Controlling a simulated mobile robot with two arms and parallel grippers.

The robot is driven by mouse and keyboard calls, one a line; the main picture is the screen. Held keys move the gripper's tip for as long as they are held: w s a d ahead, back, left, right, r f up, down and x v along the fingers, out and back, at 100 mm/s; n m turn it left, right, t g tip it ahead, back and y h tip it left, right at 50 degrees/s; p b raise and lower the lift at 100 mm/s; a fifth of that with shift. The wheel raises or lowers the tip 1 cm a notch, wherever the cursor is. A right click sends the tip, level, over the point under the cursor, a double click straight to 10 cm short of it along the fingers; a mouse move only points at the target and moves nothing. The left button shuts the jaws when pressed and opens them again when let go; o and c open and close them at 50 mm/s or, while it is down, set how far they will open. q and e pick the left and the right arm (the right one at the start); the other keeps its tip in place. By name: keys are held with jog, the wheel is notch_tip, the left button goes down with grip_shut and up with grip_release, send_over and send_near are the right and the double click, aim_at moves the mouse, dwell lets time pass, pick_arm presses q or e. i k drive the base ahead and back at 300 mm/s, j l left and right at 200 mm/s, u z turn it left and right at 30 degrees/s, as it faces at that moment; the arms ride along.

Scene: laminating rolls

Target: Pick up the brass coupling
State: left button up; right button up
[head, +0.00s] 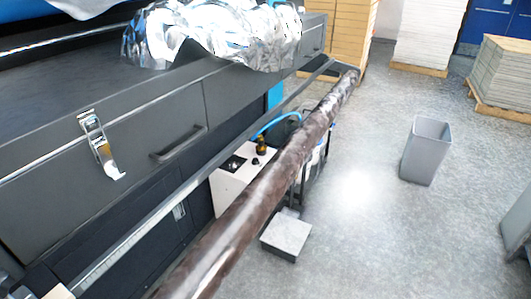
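I cannot clearly make out a brass coupling in the head view. A small dark and amber item (261,146) stands on a white box-shaped unit (229,185) below and behind the long roll; it is too small to tell what it is. Neither of my grippers shows in this view.
A long brown, shiny roll (249,207) runs diagonally across the front of a dark machine (160,115). Crumpled silver film (215,37) lies on top. A grey bin (426,150) stands on open floor at the right, and a low grey block (286,235) sits under the roll.

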aim_at(261, 147)
jog(key=i+l+u, duration=0.1)
jog(key=i+l, duration=0.4)
jog(key=l, duration=0.15)
jog(key=i+l, duration=0.15)
jog(key=l, duration=0.25)
jog(key=i+l, duration=0.15)
jog(key=l, duration=0.25)
